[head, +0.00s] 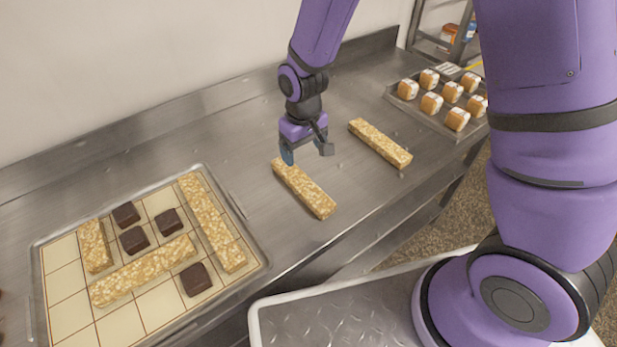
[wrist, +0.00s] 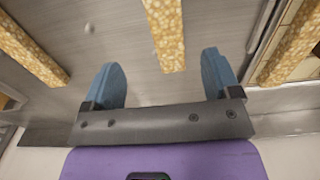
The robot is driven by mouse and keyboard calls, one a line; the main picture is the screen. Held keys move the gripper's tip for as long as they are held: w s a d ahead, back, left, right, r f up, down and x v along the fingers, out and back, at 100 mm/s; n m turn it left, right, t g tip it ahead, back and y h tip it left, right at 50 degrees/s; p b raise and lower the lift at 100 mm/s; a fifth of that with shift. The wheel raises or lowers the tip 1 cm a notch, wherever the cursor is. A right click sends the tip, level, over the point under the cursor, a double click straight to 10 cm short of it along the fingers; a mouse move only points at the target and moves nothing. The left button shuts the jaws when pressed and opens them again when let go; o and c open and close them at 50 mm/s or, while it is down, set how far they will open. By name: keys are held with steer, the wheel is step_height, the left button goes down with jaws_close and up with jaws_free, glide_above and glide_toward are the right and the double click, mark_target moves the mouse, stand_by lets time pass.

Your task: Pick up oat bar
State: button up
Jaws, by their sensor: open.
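Two oat bars lie loose on the steel counter: a near one (head: 304,188) in the middle and another (head: 380,144) to its right. More oat bars lie on the gridded tray (head: 58,318) at left: a long one at its right side (head: 212,222), a long one across the front (head: 143,270) and a short one (head: 95,246). My gripper (head: 306,156) is open and empty above the far end of the middle bar. In the wrist view, that bar (wrist: 166,32) ends ahead of and between the two blue fingers (wrist: 163,82), with other bars to each side.
Several dark chocolate squares (head: 134,239) sit on the gridded tray. A tray (head: 398,98) with several small iced cakes stands at the back right. A wall runs behind the counter (head: 250,120). Bare counter surrounds both loose bars.

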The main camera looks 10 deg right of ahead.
mark_target(301, 181)
step_height(301, 181, down, 7)
steer(key=shift+w+r, duration=0.1)
steer(key=shift+r, duration=0.1)
steer(key=f, duration=0.3)
steer(key=shift+a+f, duration=0.35)
steer(key=shift+f, duration=0.75)
steer(key=c, duration=1.1)
steer(key=shift+r, duration=0.15)
